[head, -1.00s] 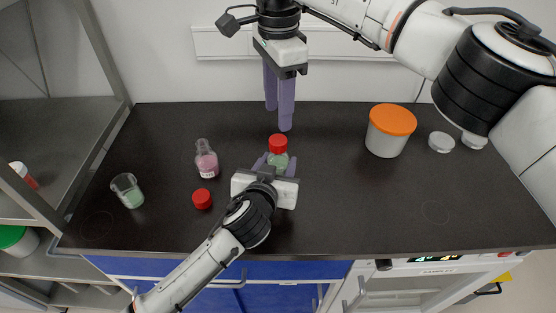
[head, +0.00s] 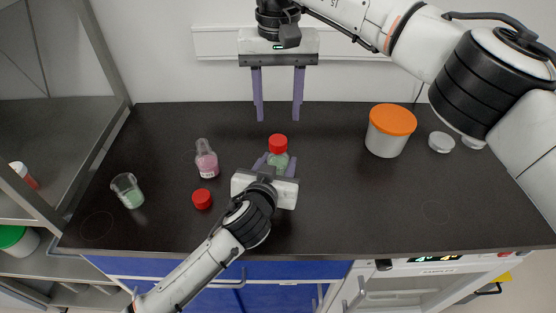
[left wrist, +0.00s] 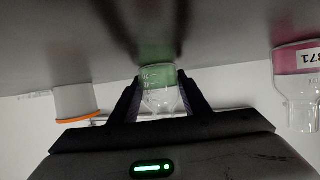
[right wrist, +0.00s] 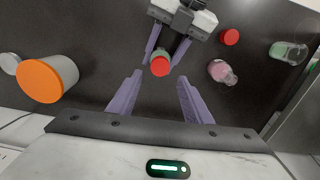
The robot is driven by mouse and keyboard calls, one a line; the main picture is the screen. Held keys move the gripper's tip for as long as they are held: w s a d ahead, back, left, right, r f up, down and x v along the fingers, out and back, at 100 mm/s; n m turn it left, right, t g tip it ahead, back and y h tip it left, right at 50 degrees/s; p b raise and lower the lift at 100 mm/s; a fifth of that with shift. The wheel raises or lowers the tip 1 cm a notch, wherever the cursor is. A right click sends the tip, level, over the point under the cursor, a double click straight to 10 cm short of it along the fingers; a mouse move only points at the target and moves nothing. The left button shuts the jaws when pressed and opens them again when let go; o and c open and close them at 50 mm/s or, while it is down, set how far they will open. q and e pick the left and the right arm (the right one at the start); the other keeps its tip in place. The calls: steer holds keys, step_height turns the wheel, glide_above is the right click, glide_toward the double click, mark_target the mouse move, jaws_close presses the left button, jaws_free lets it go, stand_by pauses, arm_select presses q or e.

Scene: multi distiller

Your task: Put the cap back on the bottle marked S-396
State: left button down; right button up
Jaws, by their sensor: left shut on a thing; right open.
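My left gripper (head: 275,172) is shut on a small clear bottle (head: 278,161) with green contents. It holds the bottle upright at the middle of the black bench; the bottle also shows in the left wrist view (left wrist: 158,88). A red cap (head: 278,144) sits at the top of this bottle, also in the right wrist view (right wrist: 160,66). I cannot tell how tightly it is seated. No S-396 mark is readable. My right gripper (head: 278,118) is open and empty, above and behind the bottle. A second red cap (head: 201,199) lies loose on the bench.
An uncapped bottle with pink contents (head: 206,160) stands left; its label ends in "871" in the left wrist view (left wrist: 310,58). A beaker (head: 127,190) stands farther left. The bench's front right is clear.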

mark_target(278, 139)
steer(key=n, duration=0.4)
steer(key=shift+f, duration=4)
